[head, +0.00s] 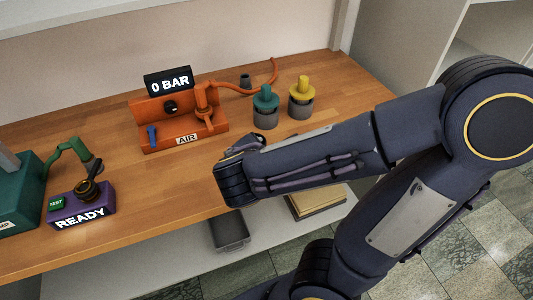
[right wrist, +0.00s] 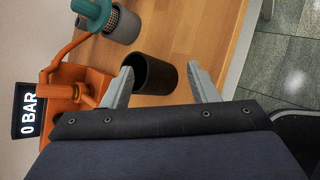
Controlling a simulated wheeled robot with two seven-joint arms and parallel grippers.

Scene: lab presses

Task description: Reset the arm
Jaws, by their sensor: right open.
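My right arm comes in from the right in the head view, with its wrist (head: 236,182) over the bench's front edge. My right gripper (right wrist: 161,70) is open in the right wrist view, its two grey fingers spread apart. A dark open cup (right wrist: 152,75) shows beyond and between the fingers. The cup stands apart from the orange AIR station, and I cannot tell how far it is from the fingertips. In the head view my arm seems to hide the cup. My left gripper is out of view.
The orange AIR station (head: 151,113) has a "0 BAR" sign (head: 169,82) and a hose. Teal-topped (head: 265,112) and yellow-topped (head: 301,105) canisters stand right of it. A purple READY box (head: 82,212) sits at left.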

